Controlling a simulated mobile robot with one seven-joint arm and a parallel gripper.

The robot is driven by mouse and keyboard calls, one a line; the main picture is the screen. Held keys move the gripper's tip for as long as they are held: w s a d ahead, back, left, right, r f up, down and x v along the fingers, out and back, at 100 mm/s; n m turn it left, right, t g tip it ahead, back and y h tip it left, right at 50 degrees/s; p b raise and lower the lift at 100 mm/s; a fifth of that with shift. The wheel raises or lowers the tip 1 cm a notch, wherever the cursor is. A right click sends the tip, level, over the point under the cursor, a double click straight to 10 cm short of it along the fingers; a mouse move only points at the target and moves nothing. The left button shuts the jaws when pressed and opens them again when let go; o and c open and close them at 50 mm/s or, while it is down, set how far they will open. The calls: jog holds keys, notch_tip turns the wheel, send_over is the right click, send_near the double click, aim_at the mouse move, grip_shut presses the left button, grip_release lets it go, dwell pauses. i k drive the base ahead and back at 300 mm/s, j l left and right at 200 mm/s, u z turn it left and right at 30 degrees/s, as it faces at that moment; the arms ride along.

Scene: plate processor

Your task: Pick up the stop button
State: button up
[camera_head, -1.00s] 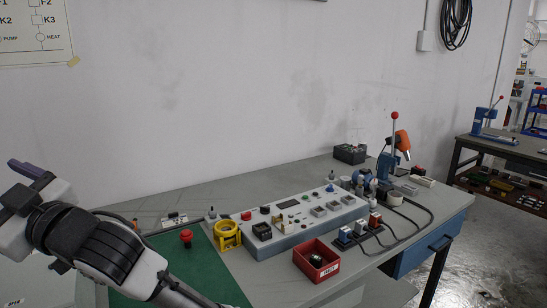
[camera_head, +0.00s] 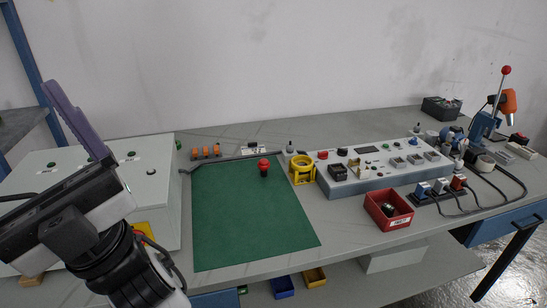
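The stop button (camera_head: 263,166), with a red mushroom head on a dark body, stands upright on the green mat (camera_head: 235,225) near its back edge. My gripper (camera_head: 52,88), with purple fingers, is at the left of the view, raised and far from the button. The fingers overlap from this angle, so their gap cannot be judged. Nothing is seen held at their tips.
A pale box panel (camera_head: 150,185) stands left of the mat, partly behind my arm. A grey control panel (camera_head: 375,175) and a red bin (camera_head: 372,208) are to the right. Orange connectors (camera_head: 205,152) and a cable lie behind. The mat's front is clear.

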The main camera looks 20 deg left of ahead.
aim_at(263, 169)
jog(key=i+l+u, duration=0.2)
jog(key=u, duration=0.15)
jog(key=i+j, duration=0.15)
jog(key=i, duration=0.75)
